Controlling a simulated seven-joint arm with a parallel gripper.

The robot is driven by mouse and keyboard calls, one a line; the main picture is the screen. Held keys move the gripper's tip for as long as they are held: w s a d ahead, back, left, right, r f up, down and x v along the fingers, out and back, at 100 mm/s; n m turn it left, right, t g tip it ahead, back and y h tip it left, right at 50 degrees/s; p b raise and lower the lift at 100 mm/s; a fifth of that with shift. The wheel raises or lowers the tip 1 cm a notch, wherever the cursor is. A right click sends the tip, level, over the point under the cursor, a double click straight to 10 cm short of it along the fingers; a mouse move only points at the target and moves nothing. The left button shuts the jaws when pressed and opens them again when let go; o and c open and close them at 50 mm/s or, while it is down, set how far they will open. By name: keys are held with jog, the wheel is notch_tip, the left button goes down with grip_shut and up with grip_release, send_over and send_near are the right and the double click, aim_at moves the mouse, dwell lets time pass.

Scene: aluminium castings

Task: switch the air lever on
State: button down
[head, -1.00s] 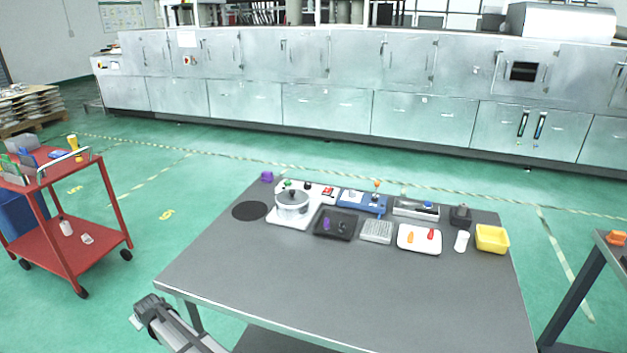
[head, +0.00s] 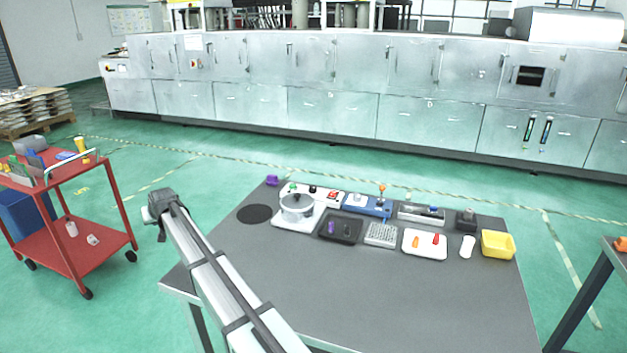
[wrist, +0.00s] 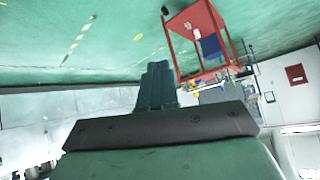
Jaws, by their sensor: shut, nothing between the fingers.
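A lever with an orange knob (head: 382,188) stands up from a blue box (head: 366,205) in the back row on the grey table, in the head view. I cannot tell from its small size which way it is set, nor read any label. My gripper (wrist: 157,68) is in the wrist view, its two fingers together and empty. In the head view my arm reaches up from the bottom edge, left of the table's middle, and its end is well to the left of the lever. The wrist view does not show the lever.
A pot (head: 297,205), a black tray (head: 340,229), a white tray (head: 425,254) and a yellow bin (head: 497,244) stand near the lever. A white panel with coloured controls (head: 318,195) is left of the blue box. The table's front is clear. A red cart (head: 65,222) stands left.

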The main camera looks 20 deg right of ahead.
jog(key=shift+m+g+h, duration=0.5)
jog(key=shift+m+g, duration=0.2)
jog(key=shift+g, duration=0.2)
jog(key=w+d, duration=0.1)
jog(key=d, duration=0.7)
jog(key=w+d, duration=0.1)
jog(key=d, duration=0.8)
jog(key=w+d+r, duration=0.1)
jog(key=w+d, duration=0.1)
jog(key=d, duration=0.6)
jog(key=shift+d, duration=0.4)
jog(key=s+d+r+g, duration=0.1)
jog(key=s+d, duration=0.1)
jog(key=d, duration=1)
jog(key=s+d+r, duration=0.1)
jog(key=d+r, duration=0.1)
jog(key=d, duration=1)
jog(key=s+d+r+y, duration=0.1)
jog(key=s+d+r, duration=0.1)
jog(key=s+d, duration=0.6)
jog(key=s+d+r+y, duration=0.1)
jog(key=s+d+r, duration=0.2)
jog(key=s+d, duration=0.5)
jog(key=s+d+r+m, duration=0.1)
jog(key=s+d, duration=0.7)
jog(key=d, duration=1.6)
jog(key=shift+d+r+y, duration=0.35)
jog(key=shift+r+y, duration=0.05)
jog(key=shift+r, duration=0.35)
